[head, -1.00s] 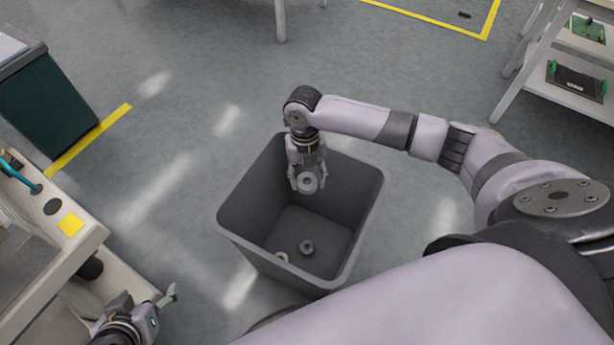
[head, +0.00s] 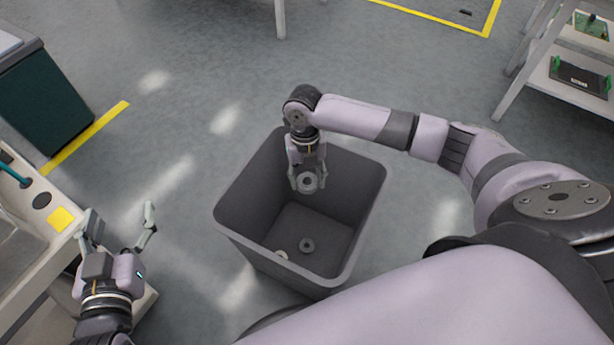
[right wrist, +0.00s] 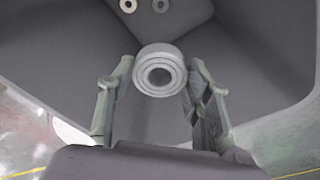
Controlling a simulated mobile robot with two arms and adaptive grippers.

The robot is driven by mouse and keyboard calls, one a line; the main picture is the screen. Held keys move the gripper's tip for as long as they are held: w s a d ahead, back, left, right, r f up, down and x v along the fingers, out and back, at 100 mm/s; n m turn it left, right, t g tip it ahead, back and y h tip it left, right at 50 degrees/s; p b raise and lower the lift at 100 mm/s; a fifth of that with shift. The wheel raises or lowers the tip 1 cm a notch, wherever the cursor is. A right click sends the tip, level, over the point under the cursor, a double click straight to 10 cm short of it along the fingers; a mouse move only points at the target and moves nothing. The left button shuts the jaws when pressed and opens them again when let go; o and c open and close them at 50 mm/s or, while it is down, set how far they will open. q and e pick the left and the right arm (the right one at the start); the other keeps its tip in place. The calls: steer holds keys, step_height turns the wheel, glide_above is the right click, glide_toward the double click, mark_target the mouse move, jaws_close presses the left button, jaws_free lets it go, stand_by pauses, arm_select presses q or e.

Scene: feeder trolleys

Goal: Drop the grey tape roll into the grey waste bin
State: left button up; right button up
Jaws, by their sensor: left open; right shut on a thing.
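The grey tape roll (head: 308,182) is held between the fingers of my right gripper (head: 308,178), which points down into the grey waste bin (head: 228,222). In the right wrist view the roll (right wrist: 160,72) sits between the two fingers of my right gripper (right wrist: 160,100), with the bin's inside (right wrist: 60,60) beneath. My left gripper (head: 118,222) is open and empty, left of the bin near the trolley.
Two small rings lie on the bin floor, a dark one (head: 307,245) and a pale one (head: 282,254). A trolley (head: 30,235) stands at left, a dark green cabinet (head: 48,100) behind it. A shelf rack (head: 545,85) stands at upper right. The floor around the bin is clear.

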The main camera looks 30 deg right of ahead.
mark_target(306, 176)
arm_select(q)
steer(key=shift+w+d+r+t, duration=0.15)
steer(key=shift+r+t, duration=0.3)
steer(key=shift+r, duration=0.25)
steer(key=shift+w+d+r+t, duration=0.15)
steer(key=shift+r+t, duration=0.3)
steer(key=shift+r, duration=0.25)
arm_select(e)
steer(key=shift+f, duration=0.2)
steer(key=o, duration=1)
steer(key=shift+r, duration=0.1)
steer(key=r, duration=0.4)
steer(key=w+r, duration=0.1)
steer(key=r, duration=0.6)
steer(key=shift+w+d+r, duration=0.2)
steer(key=shift+r, duration=0.15)
arm_select(q)
steer(key=shift+s+f, duration=0.1)
arm_select(e)
steer(key=shift+s+f, duration=0.1)
